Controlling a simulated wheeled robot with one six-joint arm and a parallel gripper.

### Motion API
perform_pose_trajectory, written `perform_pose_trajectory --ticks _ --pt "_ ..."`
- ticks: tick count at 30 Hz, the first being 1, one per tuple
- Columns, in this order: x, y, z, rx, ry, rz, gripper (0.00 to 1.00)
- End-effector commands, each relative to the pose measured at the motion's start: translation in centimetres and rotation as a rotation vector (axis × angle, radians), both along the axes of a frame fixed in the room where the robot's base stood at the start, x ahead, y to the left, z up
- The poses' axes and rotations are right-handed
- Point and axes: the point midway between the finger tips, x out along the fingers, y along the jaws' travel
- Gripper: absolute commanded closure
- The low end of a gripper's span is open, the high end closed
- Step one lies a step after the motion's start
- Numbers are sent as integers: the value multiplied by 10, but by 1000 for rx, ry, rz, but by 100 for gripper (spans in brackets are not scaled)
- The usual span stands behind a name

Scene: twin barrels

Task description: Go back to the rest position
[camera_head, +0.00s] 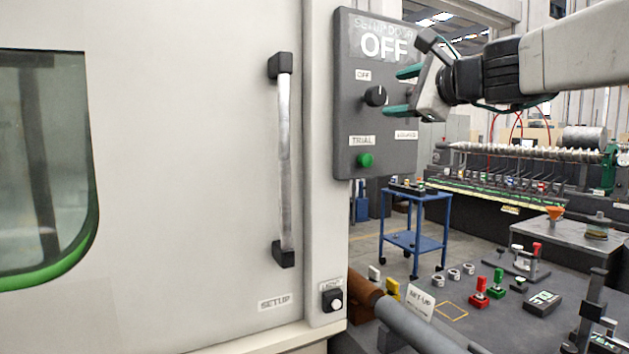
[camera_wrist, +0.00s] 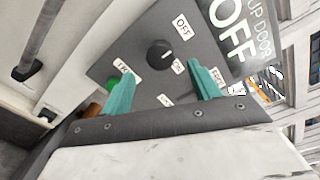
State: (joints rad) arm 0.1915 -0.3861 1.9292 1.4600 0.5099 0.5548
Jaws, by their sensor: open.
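My gripper (camera_head: 402,90) is at the upper right in the head view, in front of the right part of a dark control panel (camera_head: 348,112). Its two green fingers are apart with nothing between them. The panel has a black rotary knob (camera_head: 375,96), a green button (camera_head: 365,160) and a display reading OFF. In the wrist view the fingers (camera_wrist: 158,92) stand open, with the knob (camera_wrist: 159,52) beyond and between them. The fingers appear apart from the knob.
A machine door (camera_head: 190,150) with a vertical handle (camera_head: 285,160) fills the left. A light switch (camera_head: 333,300) is below the panel. A grey table (camera_head: 470,325) with several small items is at the lower right. A blue cart (camera_head: 412,242) stands behind it.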

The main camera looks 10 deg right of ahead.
Motion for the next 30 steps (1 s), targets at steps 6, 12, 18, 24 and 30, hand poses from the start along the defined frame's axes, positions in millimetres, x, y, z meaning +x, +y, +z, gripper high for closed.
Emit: perform_pose_trajectory --ticks 6,12,18,24,30 --pt "-19 25 -71 -358 82 179 39" --pt "-98 48 -199 -854 256 525 39" --pt "-203 33 -308 -1264 442 906 39" --pt "-290 -3 -373 -1545 607 1190 39" --pt "-311 -8 -383 -1631 610 1221 39"
